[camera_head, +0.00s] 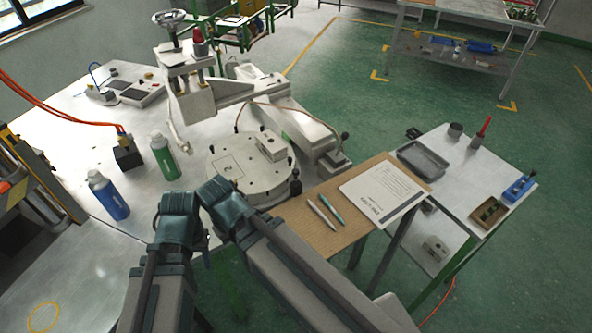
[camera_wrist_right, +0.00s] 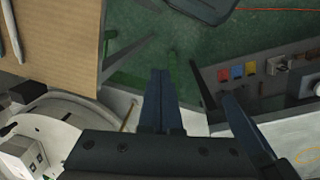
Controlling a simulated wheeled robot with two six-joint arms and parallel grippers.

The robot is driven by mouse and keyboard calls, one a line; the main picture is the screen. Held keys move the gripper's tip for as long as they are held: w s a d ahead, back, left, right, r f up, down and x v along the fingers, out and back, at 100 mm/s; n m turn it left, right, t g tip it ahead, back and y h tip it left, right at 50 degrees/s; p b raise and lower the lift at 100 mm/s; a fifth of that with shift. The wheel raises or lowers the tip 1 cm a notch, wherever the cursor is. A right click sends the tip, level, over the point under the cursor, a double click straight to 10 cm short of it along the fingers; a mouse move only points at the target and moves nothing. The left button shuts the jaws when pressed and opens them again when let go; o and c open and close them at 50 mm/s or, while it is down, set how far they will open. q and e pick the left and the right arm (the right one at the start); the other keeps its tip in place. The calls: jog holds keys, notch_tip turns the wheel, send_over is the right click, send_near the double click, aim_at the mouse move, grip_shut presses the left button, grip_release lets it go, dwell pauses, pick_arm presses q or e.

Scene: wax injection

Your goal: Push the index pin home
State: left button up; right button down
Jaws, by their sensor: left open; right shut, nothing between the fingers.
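A round grey turntable (camera_head: 228,190) sits on the bench. My left gripper (camera_head: 180,208) is in front of the turntable on the near side, apart from the post. It is open, its fingers mostly hidden. My right gripper shows in the right wrist view (camera_wrist_right: 162,76), with its fingers shut together and nothing between them. The turntable shows at that view's lower left (camera_wrist_right: 45,130), left of the fingers.
A green bottle (camera_head: 164,156) and a blue bottle (camera_head: 108,194) stand on the left of the bench. A brown board (camera_head: 300,232) with a paper sheet (camera_head: 383,194) and two pens lies right of the turntable. A press arm (camera_head: 215,97) reaches above the bench behind it.

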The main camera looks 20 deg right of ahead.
jog(key=c, duration=1.3)
grip_release()
jog(key=shift+w+r, duration=0.15)
jog(key=shift+r, duration=0.05)
jog(key=shift+c, duration=0.2)
jog(key=o, duration=0.5)
jog(key=w+d+r+m+p, duration=0.1)
jog(key=p, duration=0.1)
jog(key=w+d+r+m+p, duration=0.1)
jog(key=w+r+m+p, duration=0.1)
jog(key=shift+r, duration=0.25)
jog(key=shift+c, duration=0.2)
jog(key=shift+o, duration=1.1)
jog(key=w+d+r+m+p, duration=0.5)
jog(key=m, duration=0.1)
jog(key=shift+w+d+r+p, duration=0.4)
notch_tip(320, 180, up, 9)
jog(key=m+y+p, duration=0.1)
jog(key=m+p, duration=0.8)
jog(key=m, duration=0.4)
send_over(296, 170)
notch_tip(296, 170, down, 14)
jog(key=b, duration=1.4)
jog(key=shift+f, duration=0.25)
jog(key=shift+r, duration=0.1)
